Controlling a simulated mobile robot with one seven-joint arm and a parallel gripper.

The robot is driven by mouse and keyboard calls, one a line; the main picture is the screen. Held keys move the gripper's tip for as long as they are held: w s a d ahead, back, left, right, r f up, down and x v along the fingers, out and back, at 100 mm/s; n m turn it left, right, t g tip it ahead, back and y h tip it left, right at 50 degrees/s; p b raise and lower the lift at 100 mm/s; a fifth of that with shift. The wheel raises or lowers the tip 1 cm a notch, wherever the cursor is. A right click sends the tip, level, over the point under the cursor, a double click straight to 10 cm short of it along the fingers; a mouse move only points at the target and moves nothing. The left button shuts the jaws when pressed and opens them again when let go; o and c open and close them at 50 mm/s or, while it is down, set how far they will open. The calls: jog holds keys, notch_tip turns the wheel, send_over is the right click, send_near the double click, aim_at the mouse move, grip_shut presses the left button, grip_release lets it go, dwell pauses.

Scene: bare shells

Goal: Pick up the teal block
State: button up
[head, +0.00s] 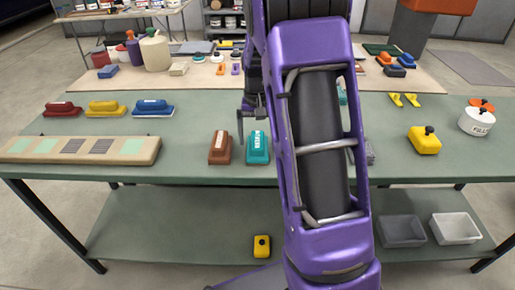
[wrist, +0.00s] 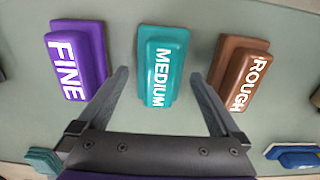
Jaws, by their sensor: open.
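The teal block (wrist: 163,65), marked MEDIUM, lies flat on the green tabletop in the wrist view. In the head view the teal block (head: 257,148) is beside my purple arm, right of a brown block. My gripper (wrist: 160,76) is open and empty. In the wrist view its two fingers spread wide, one on each side of the teal block, with gaps on both sides. In the head view my gripper (head: 253,115) shows beside the arm, which hides part of it. Its exact height over the block cannot be told.
A brown block (wrist: 239,72) marked ROUGH and a purple block (wrist: 77,60) marked FINE flank the teal one with gaps. A beige board (head: 80,150) lies at the left. A yellow block (head: 424,140) and a white pot (head: 477,121) stand at the right.

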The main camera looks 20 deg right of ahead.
aim_at(257, 139)
notch_tip(257, 139, down, 2)
jog(key=shift+f, duration=0.15)
jog(key=c, duration=1.3)
notch_tip(257, 139, up, 10)
jog(key=shift+r+p, duration=0.1)
jog(key=shift+p, duration=0.6)
jog(key=o, duration=0.7)
jog(key=c, duration=0.4)
jog(key=shift+c, duration=0.2)
